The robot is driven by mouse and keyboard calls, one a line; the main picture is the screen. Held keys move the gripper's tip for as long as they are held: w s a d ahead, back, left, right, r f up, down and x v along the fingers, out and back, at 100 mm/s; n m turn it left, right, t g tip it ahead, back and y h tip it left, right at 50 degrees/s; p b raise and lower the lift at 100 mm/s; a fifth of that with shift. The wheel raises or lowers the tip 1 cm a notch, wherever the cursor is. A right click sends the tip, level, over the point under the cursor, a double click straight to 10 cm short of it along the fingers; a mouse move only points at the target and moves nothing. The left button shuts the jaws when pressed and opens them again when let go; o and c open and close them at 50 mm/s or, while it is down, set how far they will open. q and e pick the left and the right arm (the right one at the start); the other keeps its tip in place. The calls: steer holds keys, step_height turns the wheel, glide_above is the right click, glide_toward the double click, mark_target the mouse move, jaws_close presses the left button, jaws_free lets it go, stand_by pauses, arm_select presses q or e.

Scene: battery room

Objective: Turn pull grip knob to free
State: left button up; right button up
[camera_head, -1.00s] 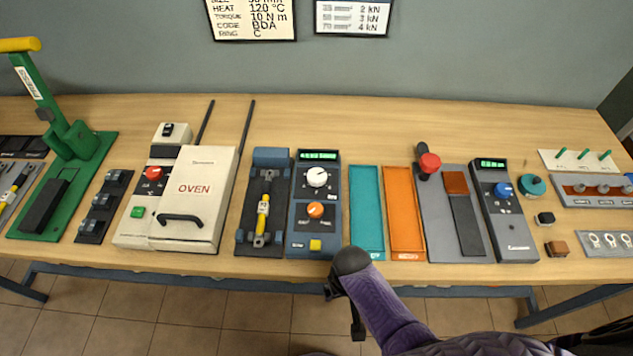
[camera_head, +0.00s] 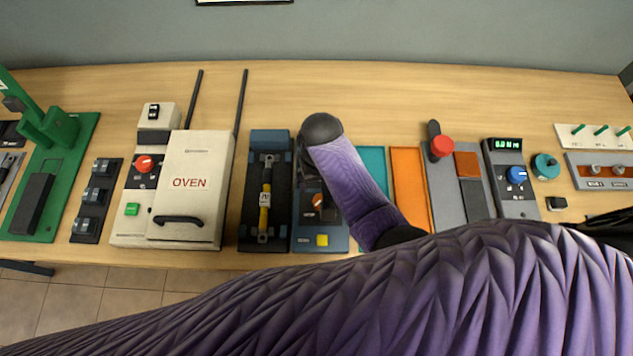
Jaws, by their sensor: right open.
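The blue control unit (camera_head: 303,240) stands on the bench beside a blue and black fixture holding a yellow-labelled rod (camera_head: 265,200). Its orange knob (camera_head: 317,201) shows in part beside my right arm; I cannot read its setting. The unit's display and white knob, seen earlier above the orange one, are now hidden behind my arm. My right gripper (camera_head: 303,158) is over the upper part of this unit, mostly hidden under its black wrist. It is open, and I cannot tell whether it touches a knob. My left gripper is out of view.
A cream oven (camera_head: 192,190) with a black handle stands left. Teal (camera_head: 375,165) and orange (camera_head: 409,185) trays lie right of the unit. Farther right are a red-knobbed grey fixture (camera_head: 443,190) and a blue-knobbed control box (camera_head: 516,177).

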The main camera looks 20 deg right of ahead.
mark_target(321, 199)
steer(key=f+b, duration=0.1)
steer(key=f, duration=0.1)
steer(key=f+b, duration=0.1)
steer(key=f, duration=0.2)
steer(key=f+b, duration=0.1)
steer(key=f, duration=0.1)
steer(key=shift+s+f, duration=0.25)
steer(key=shift+f, duration=0.15)
steer(key=shift+s+f+b, duration=0.1)
steer(key=shift+f+b, duration=0.15)
steer(key=shift+b, duration=0.05)
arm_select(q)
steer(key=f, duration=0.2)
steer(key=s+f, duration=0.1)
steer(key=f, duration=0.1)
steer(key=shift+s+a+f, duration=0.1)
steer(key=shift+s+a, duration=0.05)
arm_select(e)
jaws_close()
